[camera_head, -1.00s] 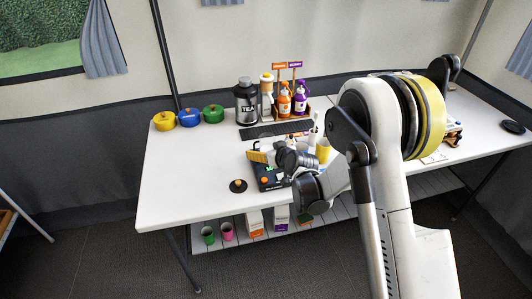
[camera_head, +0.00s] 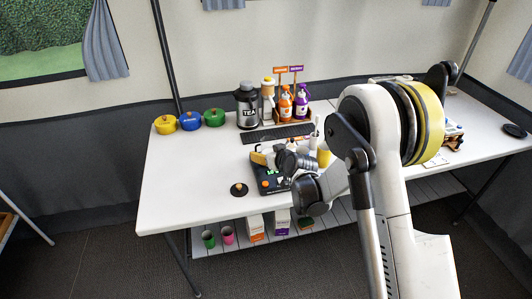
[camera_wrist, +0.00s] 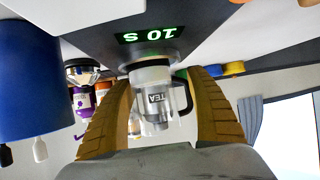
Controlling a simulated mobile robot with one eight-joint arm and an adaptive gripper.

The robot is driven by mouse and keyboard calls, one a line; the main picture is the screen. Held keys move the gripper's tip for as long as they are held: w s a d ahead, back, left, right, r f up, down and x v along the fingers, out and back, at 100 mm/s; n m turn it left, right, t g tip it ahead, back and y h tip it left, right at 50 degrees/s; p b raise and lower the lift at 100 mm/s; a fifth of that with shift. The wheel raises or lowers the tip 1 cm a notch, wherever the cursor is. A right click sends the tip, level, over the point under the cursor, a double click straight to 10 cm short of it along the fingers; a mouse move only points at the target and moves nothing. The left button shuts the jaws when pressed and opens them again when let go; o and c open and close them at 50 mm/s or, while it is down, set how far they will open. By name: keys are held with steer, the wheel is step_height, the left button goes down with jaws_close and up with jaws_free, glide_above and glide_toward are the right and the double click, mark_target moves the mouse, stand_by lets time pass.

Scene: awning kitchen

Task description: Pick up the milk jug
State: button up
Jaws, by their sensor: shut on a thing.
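My gripper (camera_head: 268,156) is over the black device on the table, its yellow fingers reaching left. In the wrist view, which looks upside down, the ribbed fingers of my gripper (camera_wrist: 161,78) stand on both sides of a clear, pale vessel (camera_wrist: 150,76), which I take to be the milk jug. My gripper is shut on it. The silver tea canister (camera_wrist: 157,98) shows behind or through it, so its outline is hard to tell. In the head view the jug is small and mostly hidden by my gripper and arm.
The black device (camera_head: 266,184) with an orange button lies under my gripper. The tea canister (camera_head: 248,108) and orange and purple bottles (camera_head: 286,104) stand behind. The table's left front (camera_head: 185,195) is clear.

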mark_target(265, 141)
steer(key=shift+r+p, duration=0.3)
steer(key=shift+r, duration=0.3)
steer(key=r+p, duration=0.2)
steer(key=r, duration=0.1)
steer(key=shift+d+r, duration=0.15)
steer(key=shift+d, duration=0.2)
steer(key=shift+w+d+r+p, duration=0.2)
steer(key=shift+d+r+p, duration=0.65)
steer(key=shift+d, duration=0.95)
steer(key=shift+w+d+r+p, duration=0.25)
steer(key=shift+d+r+p, duration=0.25)
steer(key=shift+d+r, duration=1.05)
steer(key=shift+w+d+r+p, duration=0.2)
steer(key=shift+d+r+p, duration=0.5)
steer(key=shift+d, duration=1.4)
